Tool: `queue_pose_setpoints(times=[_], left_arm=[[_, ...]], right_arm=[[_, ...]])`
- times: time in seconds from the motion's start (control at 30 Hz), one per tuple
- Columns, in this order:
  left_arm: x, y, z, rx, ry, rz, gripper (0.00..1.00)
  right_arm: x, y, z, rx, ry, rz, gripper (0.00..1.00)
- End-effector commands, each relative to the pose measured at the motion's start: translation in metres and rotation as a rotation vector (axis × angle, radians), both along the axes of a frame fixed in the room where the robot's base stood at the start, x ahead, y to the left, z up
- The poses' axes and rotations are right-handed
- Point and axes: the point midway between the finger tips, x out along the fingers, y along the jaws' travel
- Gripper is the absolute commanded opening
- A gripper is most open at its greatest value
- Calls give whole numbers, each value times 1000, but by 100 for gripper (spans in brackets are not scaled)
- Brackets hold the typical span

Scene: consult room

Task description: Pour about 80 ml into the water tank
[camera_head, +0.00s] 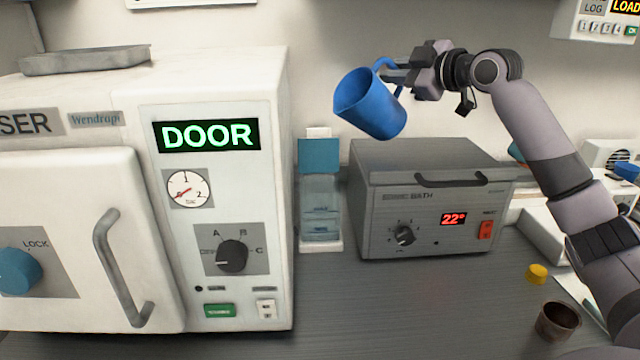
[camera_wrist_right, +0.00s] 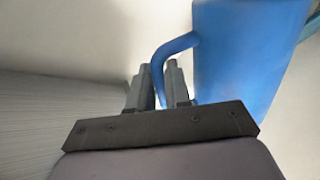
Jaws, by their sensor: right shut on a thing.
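A blue jug (camera_head: 367,104) is in the air in the head view, tilted with its mouth toward the upper left. My right gripper (camera_head: 394,74) is shut on its handle. In the right wrist view the jug (camera_wrist_right: 240,60) fills the upper right, and the fingers (camera_wrist_right: 162,88) close around the handle. What is inside the jug is hidden. A clear container with a teal top (camera_head: 320,205), likely the water tank, stands between the autoclave and the sonic bath. The jug is above it and to its right, apart from it. My left gripper is out of view.
The white autoclave (camera_head: 275,190) with a lit DOOR sign stands at left. The grey sonic bath (camera_head: 365,215) reads about 22 and its lid is shut. A yellow cap (camera_head: 537,273) and a brown cup (camera_head: 557,321) are at front right. The front middle counter (camera_head: 420,310) is clear.

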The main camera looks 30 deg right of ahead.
Motion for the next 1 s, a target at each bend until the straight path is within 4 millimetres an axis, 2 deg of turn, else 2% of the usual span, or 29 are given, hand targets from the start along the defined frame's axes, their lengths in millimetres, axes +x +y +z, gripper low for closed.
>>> queue_pose_setpoints(times=[1.0], left_arm=[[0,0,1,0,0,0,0]], right_arm=[[0,13,7,-168,3,0,0]])
